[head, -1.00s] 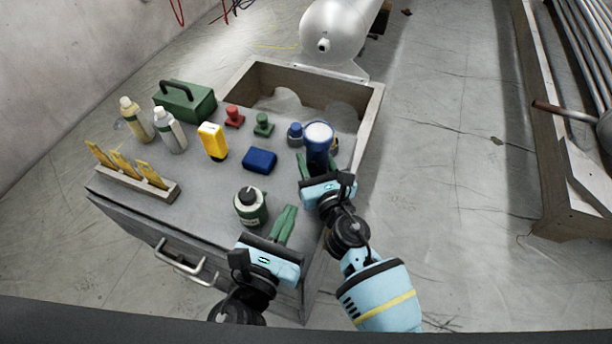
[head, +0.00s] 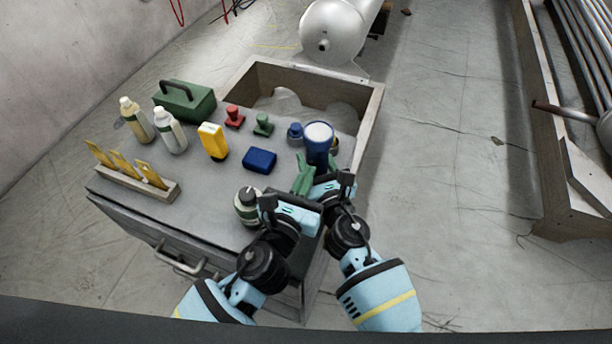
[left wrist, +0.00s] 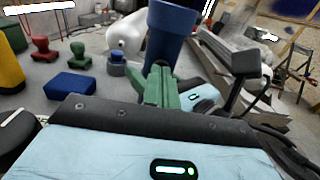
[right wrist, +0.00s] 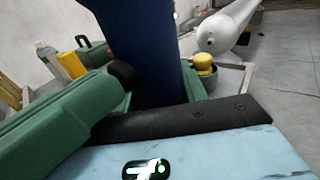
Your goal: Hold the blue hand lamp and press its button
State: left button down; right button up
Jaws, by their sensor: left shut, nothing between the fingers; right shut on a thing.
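The blue hand lamp (head: 318,150) has a pale round top and stands upright near the table's right edge. My right gripper (head: 322,172) is shut on its lower part; the fingers are mostly hidden in the head view. My left gripper (head: 303,176) is shut and empty, its green fingers pointing at the lamp's near left side. The lamp also shows in the left wrist view (left wrist: 171,38), just beyond those fingertips. In the right wrist view, a black round part (right wrist: 122,74) sits between a green finger and the lamp (right wrist: 147,45). I cannot tell whether they touch.
A green toolbox (head: 186,101) is farther back.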

jog(key=shift+a, duration=0.1)
pick_arm(q)
jog(key=shift+x, duration=0.9)
pick_arm(e)
jog(key=shift+s+a, duration=0.15)
pick_arm(q)
jog(key=shift+f, duration=0.15)
pick_arm(e)
jog(key=shift+r, duration=0.1)
pick_arm(q)
jog(key=shift+a, duration=0.1)
pick_arm(e)
jog(key=shift+c, duration=0.2)
pick_arm(q)
jog(key=v, duration=0.8)
jog(key=shift+r, duration=0.4)
pick_arm(e)
jog(key=shift+d, duration=0.2)
